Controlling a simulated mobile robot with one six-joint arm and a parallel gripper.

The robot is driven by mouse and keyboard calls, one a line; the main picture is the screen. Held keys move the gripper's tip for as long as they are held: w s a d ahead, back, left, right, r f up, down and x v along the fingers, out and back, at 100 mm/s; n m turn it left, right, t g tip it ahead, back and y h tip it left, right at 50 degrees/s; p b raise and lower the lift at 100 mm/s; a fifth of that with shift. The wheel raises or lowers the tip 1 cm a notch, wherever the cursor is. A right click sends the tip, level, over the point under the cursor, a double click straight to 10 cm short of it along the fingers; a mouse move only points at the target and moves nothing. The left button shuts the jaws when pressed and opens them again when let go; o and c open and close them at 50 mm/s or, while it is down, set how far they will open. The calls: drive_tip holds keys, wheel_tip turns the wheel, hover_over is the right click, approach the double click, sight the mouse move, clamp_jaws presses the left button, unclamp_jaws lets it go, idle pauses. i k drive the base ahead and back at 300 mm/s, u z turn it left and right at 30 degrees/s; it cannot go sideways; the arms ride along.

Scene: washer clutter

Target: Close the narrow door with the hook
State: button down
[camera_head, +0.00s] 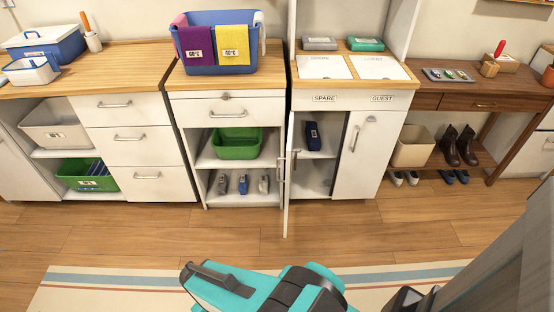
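A narrow white door (287,185) stands open at the left side of the SPARE/GUEST cabinet (350,98). It is seen almost edge-on and sticks out toward me, with a bar handle near its edge. The opening beside it shows shelves with a dark blue item (313,136). A second white door (375,160) covers the right part and looks shut. It has a bar handle and a small grey fitting (371,119) near its top, which may be a hook. My teal and dark grey arm shows at the bottom, well short of the cabinet; no gripper fingers can be made out.
An open-shelf unit with a green bin (237,143) stands left of the open door. Boots (459,146) and shoes sit under the brown table (480,98) at right. A striped rug (120,290) lies in front; the wood floor between is clear.

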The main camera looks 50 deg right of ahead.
sight(289, 151)
drive_tip(key=z, duration=0.1)
drive_tip(key=i, duration=0.95)
drive_tip(key=u, duration=0.05)
